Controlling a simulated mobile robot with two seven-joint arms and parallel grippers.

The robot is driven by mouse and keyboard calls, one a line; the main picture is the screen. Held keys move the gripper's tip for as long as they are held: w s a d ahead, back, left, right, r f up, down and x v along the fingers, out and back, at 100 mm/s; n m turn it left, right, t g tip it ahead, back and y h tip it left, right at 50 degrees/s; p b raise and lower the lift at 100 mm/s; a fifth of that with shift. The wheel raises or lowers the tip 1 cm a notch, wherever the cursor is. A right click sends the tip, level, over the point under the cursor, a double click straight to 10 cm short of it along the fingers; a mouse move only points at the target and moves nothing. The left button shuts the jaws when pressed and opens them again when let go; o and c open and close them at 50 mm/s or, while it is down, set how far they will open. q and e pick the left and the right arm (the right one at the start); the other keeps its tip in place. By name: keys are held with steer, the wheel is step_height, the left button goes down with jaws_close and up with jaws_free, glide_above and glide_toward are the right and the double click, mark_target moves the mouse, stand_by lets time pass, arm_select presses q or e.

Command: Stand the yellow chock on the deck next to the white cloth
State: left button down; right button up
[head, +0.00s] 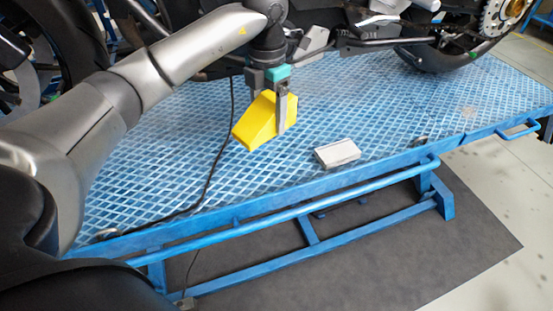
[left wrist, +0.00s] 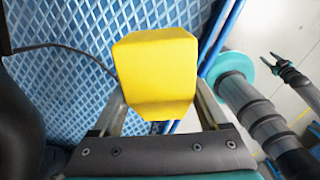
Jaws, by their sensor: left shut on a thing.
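The yellow chock (head: 262,120) is a wedge held between the fingers of my left gripper (head: 268,112), its slope facing left in the head view. It looks to be above the blue deck (head: 200,170), but the gap beneath it is hard to judge. The left wrist view shows the chock (left wrist: 156,72) filling the space between the fingers. The white cloth (head: 338,153), a small pale rectangular pad, lies on the deck near its front edge, right of and nearer than the chock. My right gripper (left wrist: 277,60) shows small in the left wrist view; its opening is unclear.
A motorcycle stands on the deck behind, with its rear tyre (head: 447,57) at upper right. A black cable (head: 212,172) runs across the deck left of the chock. A blue rail (head: 290,213) borders the front. The deck around the cloth is mostly clear.

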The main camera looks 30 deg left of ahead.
arm_select(q)
step_height(320, 180, down, 2)
steer(key=shift+f, duration=0.2)
steer(key=b, duration=0.2)
glide_above(270, 170)
step_height(270, 170, down, 7)
steer(key=shift+f, duration=0.15)
steer(key=shift+f+b, duration=0.8)
steer(key=shift+f, duration=1.5)
arm_select(e)
steer(key=w+a+r, duration=0.3)
steer(key=w+a, duration=0.1)
steer(key=w, duration=0.4)
steer(key=shift+w+a+r+y, duration=0.25)
steer(key=shift+a+y, duration=0.05)
steer(key=shift+a, duration=0.05)
arm_select(q)
steer(key=shift+f, duration=0.1)
arm_select(e)
steer(key=shift+w, duration=0.1)
arm_select(q)
jaws_free()
arm_select(e)
steer(key=shift+r, duration=0.1)
